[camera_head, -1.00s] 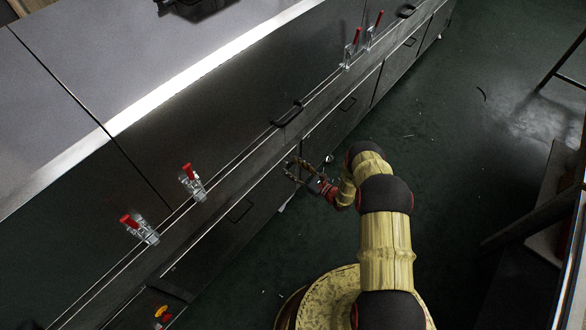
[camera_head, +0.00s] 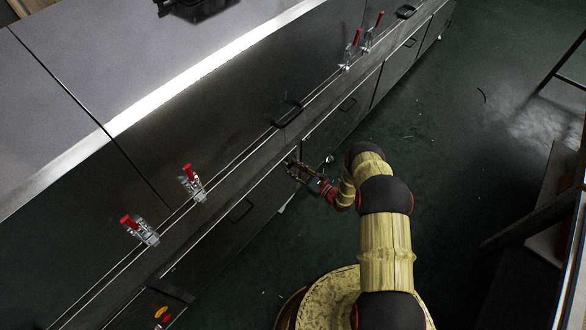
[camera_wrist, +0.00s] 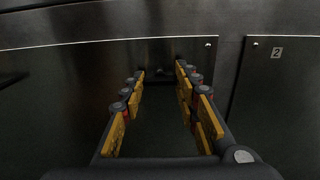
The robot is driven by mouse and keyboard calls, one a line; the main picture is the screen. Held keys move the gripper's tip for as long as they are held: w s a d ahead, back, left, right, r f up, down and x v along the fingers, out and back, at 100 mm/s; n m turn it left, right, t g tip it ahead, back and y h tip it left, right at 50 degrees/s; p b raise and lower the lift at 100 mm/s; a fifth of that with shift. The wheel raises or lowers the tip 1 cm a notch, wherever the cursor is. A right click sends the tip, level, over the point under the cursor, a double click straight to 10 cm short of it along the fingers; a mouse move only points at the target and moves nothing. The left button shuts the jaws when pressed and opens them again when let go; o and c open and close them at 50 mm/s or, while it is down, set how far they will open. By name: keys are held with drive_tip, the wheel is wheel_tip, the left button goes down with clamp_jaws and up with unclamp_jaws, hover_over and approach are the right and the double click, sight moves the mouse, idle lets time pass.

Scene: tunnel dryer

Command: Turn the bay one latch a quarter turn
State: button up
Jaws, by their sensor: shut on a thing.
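My gripper (camera_head: 300,171) is at the front of the long dark cabinet, on the low panel just below its ledge. In the wrist view its two yellow-padded fingers (camera_wrist: 160,70) point at the upper part of the dark bay panel (camera_wrist: 70,105), left of the panel marked 2 (camera_wrist: 275,105). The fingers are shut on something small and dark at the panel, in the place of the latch. The latch itself is too dark and covered to make out, so its angle cannot be told.
Red-handled toggle clamps stand along the ledge at left (camera_head: 192,182) and far right (camera_head: 352,50). A black handle (camera_head: 288,115) sits above my gripper. Yellow and red buttons (camera_head: 161,312) are at lower left.

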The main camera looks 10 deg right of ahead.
drive_tip(key=shift+n, duration=0.3)
drive_tip(key=n+b, duration=0.5)
drive_tip(key=n, duration=0.8)
drive_tip(key=shift+f, duration=0.15)
drive_tip(key=shift+n+b, duration=0.6)
drive_tip(key=shift+n, duration=1.5)
drive_tip(key=shift+a, duration=0.1)
drive_tip(key=o, duration=1.1)
drive_tip(key=shift+o, duration=0.3)
